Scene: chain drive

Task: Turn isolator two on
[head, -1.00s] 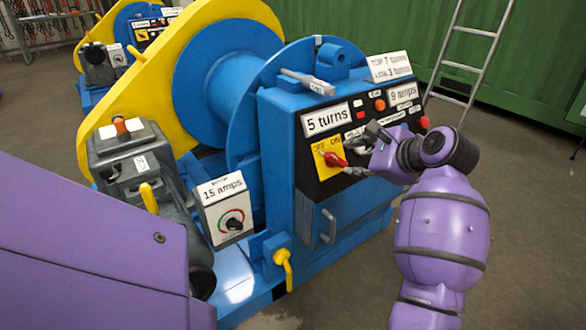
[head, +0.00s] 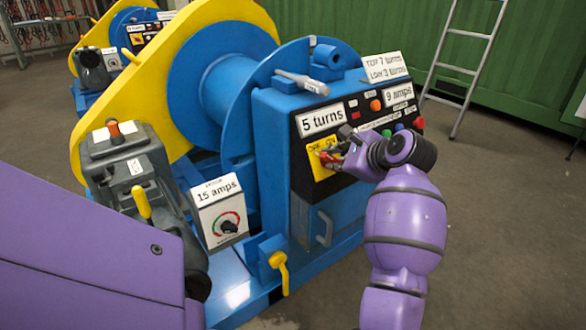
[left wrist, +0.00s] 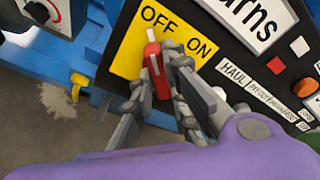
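The isolator switch is a red lever (head: 327,157) on a yellow plate (head: 316,168) marked OFF and ON, on the front of the blue winch's black panel. My left gripper (head: 337,150) is at the lever. In the left wrist view the left gripper's fingers (left wrist: 160,82) lie one on each side of the lever, very close to it. They look parted; firm contact is not clear. My right gripper is not in view.
The black panel (head: 300,150) carries a "5 turns" sign (head: 322,120), a "9 amps" sign (head: 399,95) and coloured buttons to the right. A "15 amps" box (head: 219,212) stands to the left. A ladder (head: 460,70) leans behind. Another winch (head: 120,45) stands at the back left.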

